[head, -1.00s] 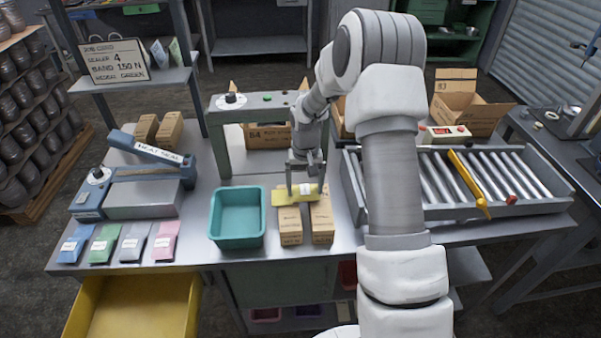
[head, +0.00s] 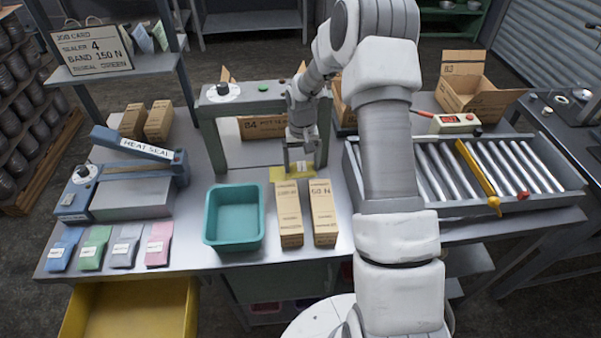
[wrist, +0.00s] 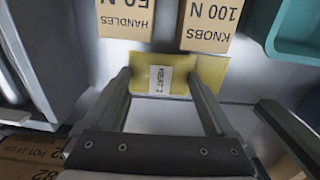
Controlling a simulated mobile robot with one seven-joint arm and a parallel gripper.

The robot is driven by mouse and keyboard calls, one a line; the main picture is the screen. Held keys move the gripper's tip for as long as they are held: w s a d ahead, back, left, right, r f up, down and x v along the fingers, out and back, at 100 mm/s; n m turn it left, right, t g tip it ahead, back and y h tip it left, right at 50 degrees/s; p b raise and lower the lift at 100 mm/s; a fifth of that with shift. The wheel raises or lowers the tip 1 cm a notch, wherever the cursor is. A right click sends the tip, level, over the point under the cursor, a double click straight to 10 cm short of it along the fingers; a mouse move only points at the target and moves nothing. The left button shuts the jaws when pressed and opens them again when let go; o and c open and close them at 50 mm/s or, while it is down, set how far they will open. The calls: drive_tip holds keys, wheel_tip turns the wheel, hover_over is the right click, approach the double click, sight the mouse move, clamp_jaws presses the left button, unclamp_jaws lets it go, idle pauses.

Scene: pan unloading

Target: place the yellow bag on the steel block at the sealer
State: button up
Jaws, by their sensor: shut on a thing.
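My gripper (head: 301,166) points down and is shut on the yellow bag (head: 281,175), just behind two cartons. In the wrist view, the flat yellow bag (wrist: 208,70) with a white label lies between the fingers (wrist: 160,82). Its gap to the table cannot be told. The heat sealer (head: 75,194) stands at the left of the table, with a blue base, a dial and a raised arm marked HEAT SEAL (head: 147,149). A grey, flat-topped steel block (head: 130,200) sits at the sealer, its top bare.
A teal bin (head: 234,242) and cartons marked 50 N (head: 324,215) and 100 N (head: 289,222) stand near my gripper. A grey-green frame (head: 209,135) with a dial stands behind. Several coloured bags (head: 94,247) lie front left. A roller conveyor (head: 440,180) is at right.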

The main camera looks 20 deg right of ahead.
sight(302, 175)
drive_tip(key=shift+f+b, duration=1.05)
drive_tip(key=shift+f, duration=1.4)
drive_tip(key=shift+f, duration=0.15)
drive_tip(key=o, duration=1.1)
